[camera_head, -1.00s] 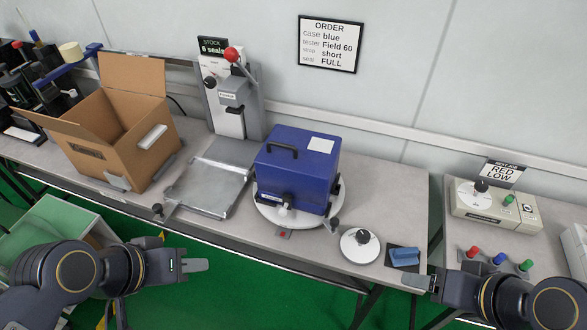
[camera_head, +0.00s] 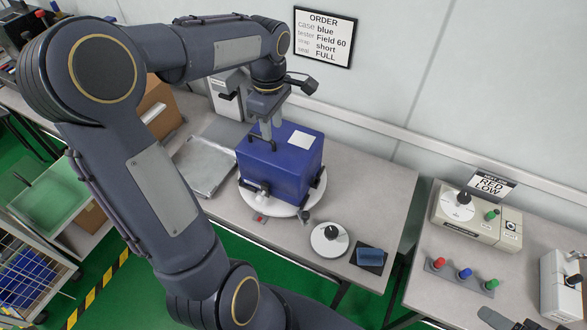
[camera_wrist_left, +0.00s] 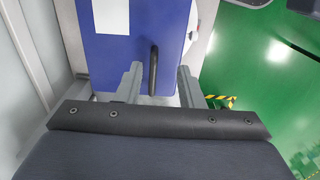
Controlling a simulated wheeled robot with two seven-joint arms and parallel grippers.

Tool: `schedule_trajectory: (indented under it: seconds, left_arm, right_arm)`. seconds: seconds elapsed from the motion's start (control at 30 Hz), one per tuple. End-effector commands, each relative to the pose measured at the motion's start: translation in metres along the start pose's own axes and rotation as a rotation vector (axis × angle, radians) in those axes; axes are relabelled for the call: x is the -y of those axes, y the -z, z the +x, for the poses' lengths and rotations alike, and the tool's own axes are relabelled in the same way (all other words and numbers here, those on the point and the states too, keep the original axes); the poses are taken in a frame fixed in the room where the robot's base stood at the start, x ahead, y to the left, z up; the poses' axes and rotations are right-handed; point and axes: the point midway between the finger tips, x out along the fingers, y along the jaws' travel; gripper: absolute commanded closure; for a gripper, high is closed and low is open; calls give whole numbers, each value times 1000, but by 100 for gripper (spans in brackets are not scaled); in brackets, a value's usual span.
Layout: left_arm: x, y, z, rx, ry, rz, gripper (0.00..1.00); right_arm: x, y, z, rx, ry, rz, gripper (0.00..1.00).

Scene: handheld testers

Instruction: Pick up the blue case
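The blue case (camera_head: 283,165) stands closed and upright on a white round turntable (camera_head: 318,196) on the bench. A black handle (camera_head: 260,143) is on its top, with a white label beside it. My left gripper (camera_head: 270,131) points down just over the case top at the handle. In the left wrist view the handle (camera_wrist_left: 153,70) lies between the two separated fingers (camera_wrist_left: 160,84), with gaps on both sides, so the gripper is open. The case (camera_wrist_left: 112,50) fills the upper middle there. My right gripper is not in view; a dark piece at the head view's lower right may be my right arm.
A metal tray (camera_head: 205,165) lies left of the case. A cardboard box (camera_head: 158,108) is partly hidden by my left arm. A tester (camera_head: 472,220) stands on the right table.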

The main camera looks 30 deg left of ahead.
Motion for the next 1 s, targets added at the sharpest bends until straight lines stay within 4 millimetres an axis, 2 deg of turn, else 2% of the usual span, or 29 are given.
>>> schedule_trajectory:
  seconds: [0.4, 0.7, 0.97, 1.0]
  left_arm:
    - [-7, 4, 54, 2, 2, 3, 66]
    - [-8, 4, 60, 2, -2, 4, 66]
    - [-8, 4, 60, 2, -2, 4, 98]
    - [-8, 4, 60, 2, -2, 4, 100]
  right_arm:
    - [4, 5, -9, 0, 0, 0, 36]
    - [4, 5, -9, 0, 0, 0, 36]
    - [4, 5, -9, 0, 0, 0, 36]
    - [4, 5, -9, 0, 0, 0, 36]
